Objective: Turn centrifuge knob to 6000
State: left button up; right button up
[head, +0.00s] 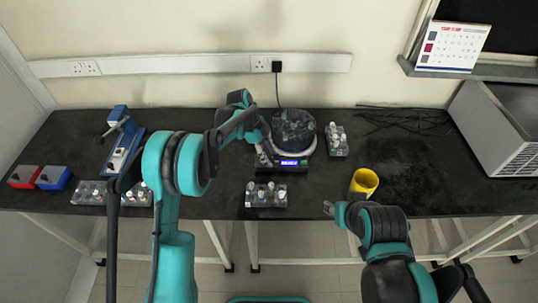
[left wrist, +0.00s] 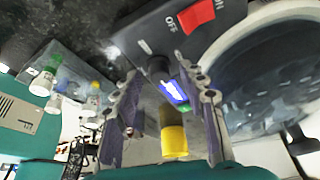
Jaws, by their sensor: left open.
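The centrifuge (head: 293,128), a round dark-lidded device on a pale base, stands at the middle of the black bench. Its lit blue display (head: 290,163) faces the front and also shows in the left wrist view (left wrist: 174,92); its digits are not readable. My left gripper (head: 264,157) is at the left front of the device. In the left wrist view, its open fingers (left wrist: 160,82) stand on either side of a dark knob (left wrist: 156,68), beside the display. Whether they touch the knob cannot be told. My right gripper (head: 333,208) is near the front bench edge, its jaw state unclear.
A red ON/OFF switch (left wrist: 197,15) is on the centrifuge panel. A yellow cup (head: 364,181) stands near my right gripper. Vial racks stand in front (head: 266,194) and right (head: 337,140) of the centrifuge. A grey box (head: 496,125) is far right.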

pick_arm(q)
jog(key=v, duration=1.2)
jog(key=s+a+r+n+t+y, duration=0.1)
jog(key=s+a+r+n+t, duration=0.15)
jog(key=s+r+n, duration=0.35)
jog(key=s+a+r+n+t+y, duration=0.1)
jog(key=s+a+r+n+t, duration=0.15)
jog(key=s+a+n, duration=0.4)
jog(key=s+a+f+n+t+y, duration=0.1)
jog(key=s+n, duration=0.3)
jog(key=s, duration=0.4)
jog(key=s+a+f+n+t+y, duration=0.1)
jog(key=s+a+f+n+t, duration=0.1)
jog(key=s, duration=0.7)
notch_tip(320, 180, down, 2)
jog(key=a+n, duration=0.1)
jog(key=n, duration=0.1)
jog(key=shift+s+n, duration=0.15)
jog(key=shift+n, duration=0.2)
jog(key=shift+f, duration=0.1)
